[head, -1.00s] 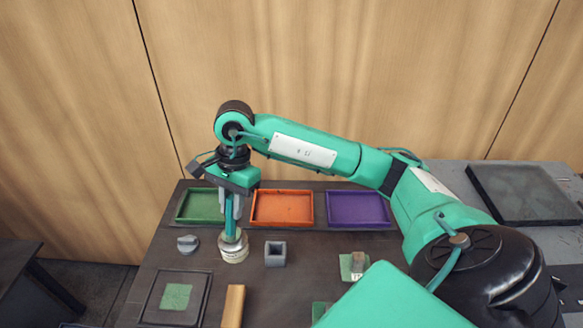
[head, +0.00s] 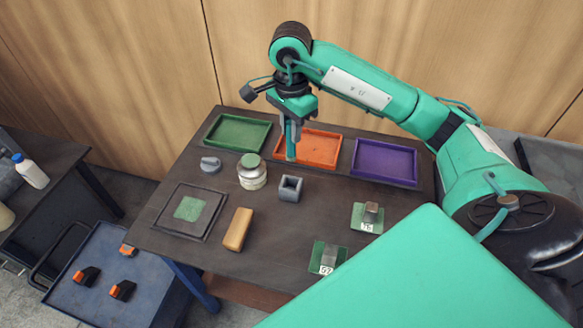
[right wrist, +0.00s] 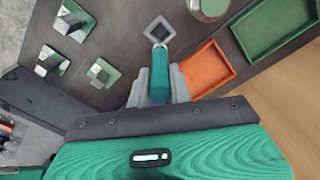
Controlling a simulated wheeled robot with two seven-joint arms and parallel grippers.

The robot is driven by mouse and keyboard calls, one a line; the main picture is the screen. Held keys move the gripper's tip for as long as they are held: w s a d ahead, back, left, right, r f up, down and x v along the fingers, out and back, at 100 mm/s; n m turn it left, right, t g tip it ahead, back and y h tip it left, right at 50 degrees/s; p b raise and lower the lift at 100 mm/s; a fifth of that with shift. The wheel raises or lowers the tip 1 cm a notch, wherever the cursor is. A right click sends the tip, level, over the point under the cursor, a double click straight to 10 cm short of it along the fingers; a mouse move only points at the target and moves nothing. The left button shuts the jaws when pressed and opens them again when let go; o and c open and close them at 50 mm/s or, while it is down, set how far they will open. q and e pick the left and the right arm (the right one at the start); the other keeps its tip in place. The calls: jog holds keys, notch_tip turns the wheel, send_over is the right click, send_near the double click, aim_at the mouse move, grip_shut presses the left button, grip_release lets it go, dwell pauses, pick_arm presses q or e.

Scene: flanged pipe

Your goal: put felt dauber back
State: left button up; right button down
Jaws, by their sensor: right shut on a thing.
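My right gripper (head: 290,132) is shut on the felt dauber (head: 290,146), a teal stick held upright above the table. In the right wrist view the dauber (right wrist: 159,72) sits between the grey fingers of the gripper (right wrist: 158,92). A small square grey holder with a dark opening (head: 290,190) stands on the table; in the right wrist view the holder (right wrist: 159,28) is just past the dauber's tip. A round jar with a pale label and green top (head: 252,178) stands left of the holder. My left gripper is out of view.
Green (head: 238,132), orange (head: 322,148) and purple (head: 385,160) trays line the table's back. A grey knob-like piece (head: 210,164), a tan block (head: 238,229), a framed plate with a green square (head: 188,208) and two green-based blocks (head: 367,216) stand nearby.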

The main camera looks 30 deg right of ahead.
aim_at(291, 158)
notch_tip(291, 158, down, 10)
jog(key=shift+r+p, duration=0.1)
jog(key=shift+p, duration=0.45)
notch_tip(291, 158, down, 4)
jog(key=shift+r+p, duration=0.1)
jog(key=shift+p, duration=0.25)
jog(key=shift+f, duration=0.2)
jog(key=c, duration=1.3)
grip_release()
jog(key=shift+o, duration=0.2)
jog(key=shift+r, duration=0.15)
